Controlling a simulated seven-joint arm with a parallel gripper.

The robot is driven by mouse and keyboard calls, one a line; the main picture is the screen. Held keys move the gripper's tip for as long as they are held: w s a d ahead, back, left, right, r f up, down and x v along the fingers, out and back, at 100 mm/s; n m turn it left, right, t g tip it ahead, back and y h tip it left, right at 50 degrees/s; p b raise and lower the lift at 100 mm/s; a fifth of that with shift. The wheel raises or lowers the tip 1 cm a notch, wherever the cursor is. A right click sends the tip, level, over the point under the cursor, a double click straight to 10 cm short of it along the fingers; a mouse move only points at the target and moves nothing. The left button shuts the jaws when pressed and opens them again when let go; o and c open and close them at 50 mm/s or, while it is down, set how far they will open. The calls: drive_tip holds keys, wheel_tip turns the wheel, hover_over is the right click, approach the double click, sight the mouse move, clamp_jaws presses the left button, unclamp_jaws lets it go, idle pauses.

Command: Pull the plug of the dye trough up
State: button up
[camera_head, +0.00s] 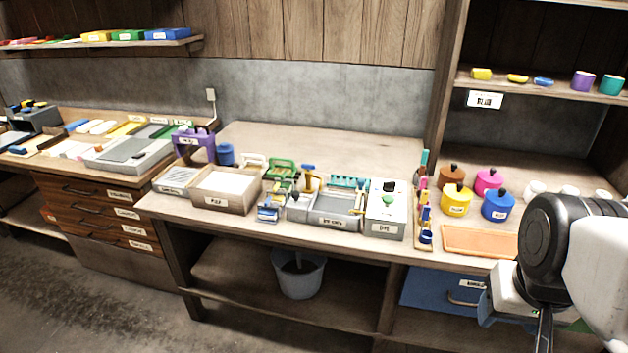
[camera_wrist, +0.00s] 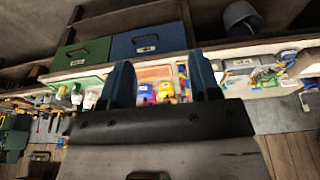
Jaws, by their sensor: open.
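A shallow grey trough (camera_head: 335,212) with a labelled front stands near the middle of the bench in the head view.
A sand-coloured tray (camera_head: 225,190) and a small blue stand (camera_head: 270,212) lie left of the trough. To its right are an upright tool rack (camera_head: 424,215), lidded yellow (camera_head: 456,200) and blue (camera_head: 497,206) pots and an orange mat (camera_head: 480,241).

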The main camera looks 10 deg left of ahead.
drive_tip(key=w+a+r+n, duration=0.1)
drive_tip(key=w+a+r, duration=0.15)
drive_tip(key=w, duration=0.55)
drive_tip(key=w+a+r+n, duration=0.1)
drive_tip(key=w+a+r, duration=0.15)
drive_tip(key=w, duration=0.45)
drive_tip(key=n+g, duration=0.3)
drive_tip(key=n, duration=0.4)
hover_over(296, 193)
wheel_tip(296, 193, down, 20)
drive_tip(key=shift+r, duration=0.2)
drive_tip(key=shift+a+f, duration=0.1)
drive_tip(key=shift+f, duration=3.9)
